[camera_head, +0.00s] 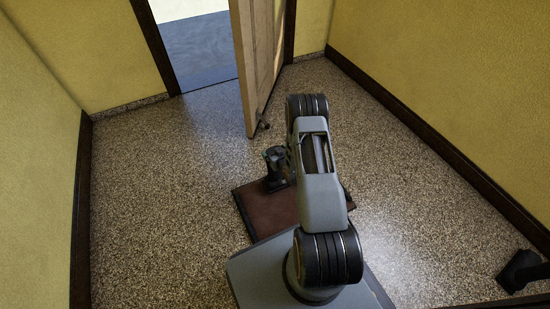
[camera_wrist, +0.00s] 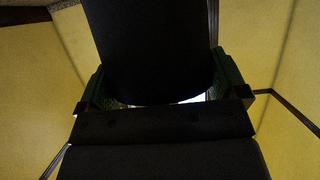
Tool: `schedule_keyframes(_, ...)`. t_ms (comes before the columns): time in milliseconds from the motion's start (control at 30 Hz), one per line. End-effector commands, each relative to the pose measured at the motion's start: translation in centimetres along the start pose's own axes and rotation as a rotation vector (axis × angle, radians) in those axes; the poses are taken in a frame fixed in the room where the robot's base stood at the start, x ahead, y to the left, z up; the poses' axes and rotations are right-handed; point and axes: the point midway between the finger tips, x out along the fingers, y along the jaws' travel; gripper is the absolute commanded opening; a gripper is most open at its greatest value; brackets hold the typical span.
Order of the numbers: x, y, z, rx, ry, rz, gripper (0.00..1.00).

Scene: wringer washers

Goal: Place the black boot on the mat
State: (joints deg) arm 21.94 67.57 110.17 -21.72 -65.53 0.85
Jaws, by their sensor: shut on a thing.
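A black boot-like shape (camera_wrist: 150,45) fills the upper middle of the wrist view. My gripper (camera_wrist: 162,85) is shut on it, with a green-padded finger at each side. In the head view, a dark upright shape (camera_head: 275,165) stands by the back edge of the brown mat (camera_head: 255,220), left of my arm. I cannot tell whether it is the held boot or part of my wrist. My arm hides much of the mat and most of the gripper area. Another black boot (camera_head: 521,270) is on the floor at the lower right.
A wooden door (camera_head: 257,60) stands ajar beside an open doorway (camera_head: 200,45) at the back. Yellow walls with dark skirting close in both sides. The speckled floor (camera_head: 160,190) is clear to the left of the mat.

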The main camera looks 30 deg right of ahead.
Motion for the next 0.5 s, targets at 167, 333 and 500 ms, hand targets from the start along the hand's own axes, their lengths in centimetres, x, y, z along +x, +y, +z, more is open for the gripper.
schedule_keyframes(167, 0.9, 0.1, 2.2, 0.000, 0.001, 0.002, 0.18)
schedule_keyframes(333, 0.8, 0.1, 2.1, -0.001, 0.001, 0.002, 0.18)
schedule_keyframes(500, 0.9, 0.1, 2.2, -0.001, 0.001, 0.002, 0.18)
